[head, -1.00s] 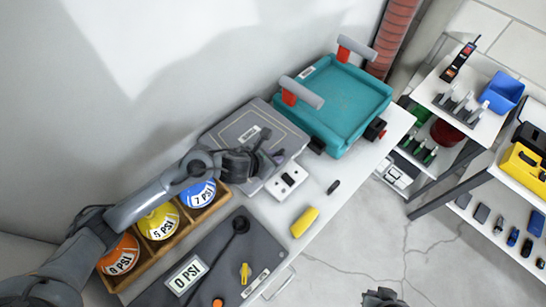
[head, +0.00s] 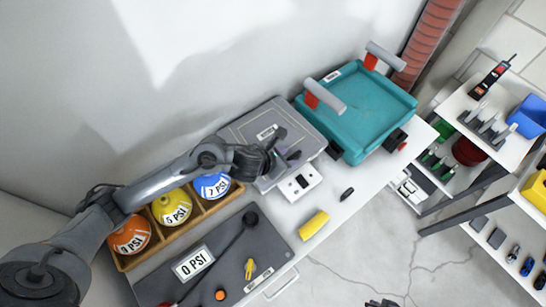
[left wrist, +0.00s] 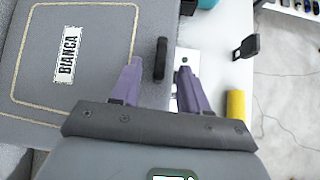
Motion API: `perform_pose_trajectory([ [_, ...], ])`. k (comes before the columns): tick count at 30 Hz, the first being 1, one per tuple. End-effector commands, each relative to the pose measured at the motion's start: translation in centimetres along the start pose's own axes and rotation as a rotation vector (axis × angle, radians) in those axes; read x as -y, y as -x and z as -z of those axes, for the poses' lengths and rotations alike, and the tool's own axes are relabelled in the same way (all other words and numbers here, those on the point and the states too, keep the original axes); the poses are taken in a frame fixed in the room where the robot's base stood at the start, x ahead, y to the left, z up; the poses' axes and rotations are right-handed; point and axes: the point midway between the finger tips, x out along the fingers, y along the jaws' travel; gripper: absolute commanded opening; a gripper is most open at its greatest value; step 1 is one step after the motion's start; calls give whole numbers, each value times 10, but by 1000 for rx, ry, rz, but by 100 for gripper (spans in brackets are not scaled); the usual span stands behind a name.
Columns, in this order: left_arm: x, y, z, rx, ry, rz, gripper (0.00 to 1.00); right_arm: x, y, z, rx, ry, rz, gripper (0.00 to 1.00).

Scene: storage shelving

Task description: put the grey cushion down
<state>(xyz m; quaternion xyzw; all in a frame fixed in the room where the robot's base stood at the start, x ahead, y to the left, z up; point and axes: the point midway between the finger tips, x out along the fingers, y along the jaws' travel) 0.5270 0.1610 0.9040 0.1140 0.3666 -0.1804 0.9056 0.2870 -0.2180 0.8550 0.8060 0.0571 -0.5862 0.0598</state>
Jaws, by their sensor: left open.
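The grey cushion (head: 240,130) is a flat grey slab with a pale outline and a name label. It lies on the white table beside the teal tray. In the left wrist view the cushion (left wrist: 95,95) fills the left side, with its label readable as BIANCA. My left gripper (head: 286,152) is over the cushion's near right edge. In the left wrist view its purple fingers (left wrist: 159,65) are spread apart, with a black handle-like piece at the cushion's edge visible between them. Nothing is gripped. A dark part at the bottom edge, probably my right gripper (head: 380,303), is mostly cut off.
The teal tray (head: 360,115) with grey handles stands right of the cushion. A white box (head: 300,182), a yellow cylinder (head: 313,225) and a small black item (head: 347,194) lie in front. Coloured gauge balls in a wooden rack (head: 160,233) and a dark panel (head: 165,287) are left.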

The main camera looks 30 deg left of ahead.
Motion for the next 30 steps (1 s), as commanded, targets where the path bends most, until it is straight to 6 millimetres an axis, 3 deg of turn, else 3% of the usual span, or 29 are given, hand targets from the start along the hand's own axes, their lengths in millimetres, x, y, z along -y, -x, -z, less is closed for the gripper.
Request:
perform_pose_trajectory([
  [9, -1, 60, -2, 0, -4, -1, 44, -1, 17, 5, 0, 2, -1, 0],
  [15, -1, 86, -1, 0, -2, -2, 44, -2, 23, 7, 1, 8, -6, 0],
  [30, 0, 97, 0, -1, 0, -1, 44, -3, 24, 8, 1, 7, -6, 0],
])
